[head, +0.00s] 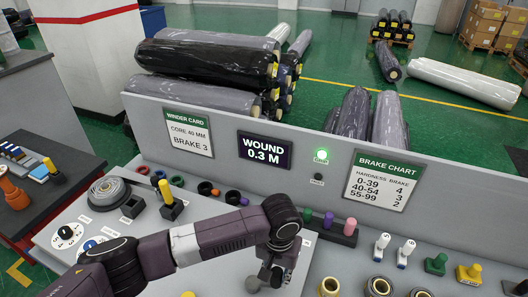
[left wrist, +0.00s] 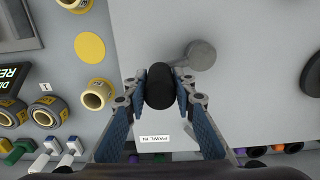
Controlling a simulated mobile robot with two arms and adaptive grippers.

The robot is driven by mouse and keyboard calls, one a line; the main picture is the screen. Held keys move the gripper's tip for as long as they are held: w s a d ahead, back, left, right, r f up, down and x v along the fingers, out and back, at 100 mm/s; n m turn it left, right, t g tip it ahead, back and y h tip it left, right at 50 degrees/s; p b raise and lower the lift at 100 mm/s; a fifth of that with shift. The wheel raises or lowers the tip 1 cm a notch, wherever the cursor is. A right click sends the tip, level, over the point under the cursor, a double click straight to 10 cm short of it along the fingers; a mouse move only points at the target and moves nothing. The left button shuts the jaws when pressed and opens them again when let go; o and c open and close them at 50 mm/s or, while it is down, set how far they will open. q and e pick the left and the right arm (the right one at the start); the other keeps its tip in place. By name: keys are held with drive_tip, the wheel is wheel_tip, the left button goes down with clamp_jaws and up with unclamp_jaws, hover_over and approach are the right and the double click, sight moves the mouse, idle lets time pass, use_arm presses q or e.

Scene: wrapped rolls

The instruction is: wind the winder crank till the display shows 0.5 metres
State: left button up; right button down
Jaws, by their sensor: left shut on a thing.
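The display (head: 264,150) on the grey back panel reads "WOUND 0.3 M". My left gripper (head: 268,277) reaches down over the front of the bench. In the left wrist view its two fingers are closed on the black crank knob (left wrist: 161,86), one on each side. A grey round crank hub (left wrist: 201,55) sits up and right of the knob, joined by a short arm. In the head view my gripper and wrist hide most of the crank. My right gripper is not in view.
A green lamp (head: 321,156) glows beside the display. A winder card (head: 188,131) and a brake chart (head: 383,181) are on the panel. Coloured pegs (head: 328,221), white switches (head: 405,253) and yellow-lined rings (head: 378,287) stand on the bench. A "PAWL IN" label (left wrist: 155,138) lies near my fingers.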

use_arm(q)
drive_tip(key=shift+w, duration=0.75)
drive_tip(key=shift+w+a, duration=0.15)
drive_tip(key=shift+w, duration=0.4)
drive_tip(key=shift+w+a, duration=0.15)
drive_tip(key=shift+w, duration=0.4)
drive_tip(key=shift+w+a, duration=0.85)
drive_tip(key=shift+w, duration=0.15)
drive_tip(key=shift+w+a, duration=0.3)
drive_tip(key=shift+a, duration=0.3)
drive_tip(key=shift+w+a, duration=0.3)
drive_tip(key=shift+a, duration=0.25)
drive_tip(key=shift+w+a+p, duration=0.1)
drive_tip(key=shift+a+p, duration=0.55)
drive_tip(key=shift+a, duration=0.8)
drive_tip(key=o, duration=1.8)
drive_tip(key=shift+d, duration=0.1)
drive_tip(key=shift+r, duration=5.05)
